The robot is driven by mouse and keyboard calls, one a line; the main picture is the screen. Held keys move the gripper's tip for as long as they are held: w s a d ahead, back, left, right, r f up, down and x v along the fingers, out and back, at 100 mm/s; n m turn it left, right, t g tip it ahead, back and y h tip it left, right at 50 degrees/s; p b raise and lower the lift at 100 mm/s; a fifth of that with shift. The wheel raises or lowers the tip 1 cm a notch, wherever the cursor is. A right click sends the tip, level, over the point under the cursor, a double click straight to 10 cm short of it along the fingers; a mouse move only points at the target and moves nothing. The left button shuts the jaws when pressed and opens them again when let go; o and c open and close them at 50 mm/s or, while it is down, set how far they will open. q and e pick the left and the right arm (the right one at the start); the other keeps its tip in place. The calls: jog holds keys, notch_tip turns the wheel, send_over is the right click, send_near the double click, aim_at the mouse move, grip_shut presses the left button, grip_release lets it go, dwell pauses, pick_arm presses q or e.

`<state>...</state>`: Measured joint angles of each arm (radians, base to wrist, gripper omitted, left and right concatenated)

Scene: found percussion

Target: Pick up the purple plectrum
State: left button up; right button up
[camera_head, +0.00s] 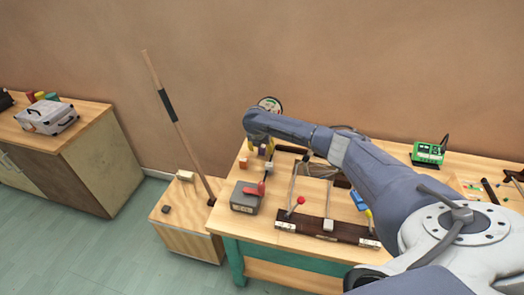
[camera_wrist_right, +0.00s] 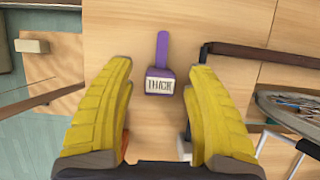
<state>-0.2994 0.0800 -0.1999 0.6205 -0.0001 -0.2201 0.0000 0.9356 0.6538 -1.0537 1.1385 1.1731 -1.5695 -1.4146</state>
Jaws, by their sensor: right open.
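The purple plectrum (camera_wrist_right: 160,72) lies on the pale wooden tabletop in the right wrist view. It has a narrow handle pointing away from me and a wider end with a white label and dark lettering. My right gripper (camera_wrist_right: 159,66) is open and empty. Its two yellow fingers frame the plectrum left and right, with bare wood showing on both sides of it. I cannot tell how high the fingertips are above the table. In the head view my right gripper (camera_head: 261,147) is small, near the table's back left corner. My left gripper is not in view.
A grey box with a red lever (camera_head: 246,199) and a dark brown bar (camera_head: 335,230) lie nearer the table's front. A green board (camera_head: 427,152) is at the back right. A wooden box (camera_head: 185,235) with a pole stands left of the table. Bare wood surrounds the plectrum.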

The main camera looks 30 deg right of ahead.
jog(key=shift+w+d+f, duration=0.1)
jog(key=shift+f, duration=0.3)
jog(key=shift+o, duration=0.3)
jog(key=c, duration=1.2)
jog(key=shift+o, duration=0.2)
